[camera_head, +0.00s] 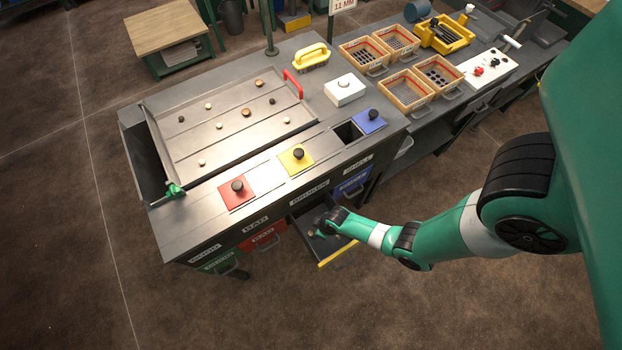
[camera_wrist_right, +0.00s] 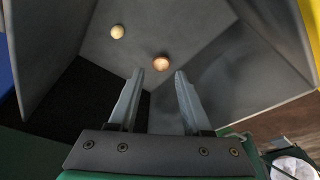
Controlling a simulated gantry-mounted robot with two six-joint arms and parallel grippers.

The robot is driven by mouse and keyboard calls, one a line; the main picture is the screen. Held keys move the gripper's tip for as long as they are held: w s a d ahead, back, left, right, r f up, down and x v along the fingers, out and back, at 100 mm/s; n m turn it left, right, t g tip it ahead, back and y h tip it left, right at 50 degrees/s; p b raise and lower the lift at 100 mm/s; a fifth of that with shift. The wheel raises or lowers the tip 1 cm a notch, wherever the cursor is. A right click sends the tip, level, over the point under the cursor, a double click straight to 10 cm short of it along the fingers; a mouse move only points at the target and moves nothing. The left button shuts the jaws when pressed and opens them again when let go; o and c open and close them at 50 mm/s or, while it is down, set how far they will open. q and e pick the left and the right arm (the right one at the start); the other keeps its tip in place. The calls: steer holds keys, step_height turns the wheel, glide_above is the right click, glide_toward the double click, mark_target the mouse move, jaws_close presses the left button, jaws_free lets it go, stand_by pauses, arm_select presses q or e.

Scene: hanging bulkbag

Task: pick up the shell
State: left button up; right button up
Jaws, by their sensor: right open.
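I cannot tell for sure which is the shell. My right gripper (camera_wrist_right: 158,82) is open and empty, pointing down into the drawer. In the head view the right gripper (camera_head: 320,230) is inside the pulled-out drawer with the yellow front (camera_head: 337,254), and the wrist hides much of the inside.
The drawer's walls stand close around the gripper. Above it, the worktop has lids in red (camera_head: 237,192), yellow (camera_head: 296,159) and blue (camera_head: 369,121). A metal sorting tray (camera_head: 220,140) holds several small nuts. Wooden bins (camera_head: 407,91) stand at the back right.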

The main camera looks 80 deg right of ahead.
mark_target(311, 233)
steer(key=b+x, duration=0.4)
steer(key=x, duration=0.1)
steer(key=shift+w+f, duration=0.25)
steer(key=shift+w, duration=0.05)
steer(key=shift+r, duration=0.1)
steer(key=shift+c, duration=0.3)
jaws_close()
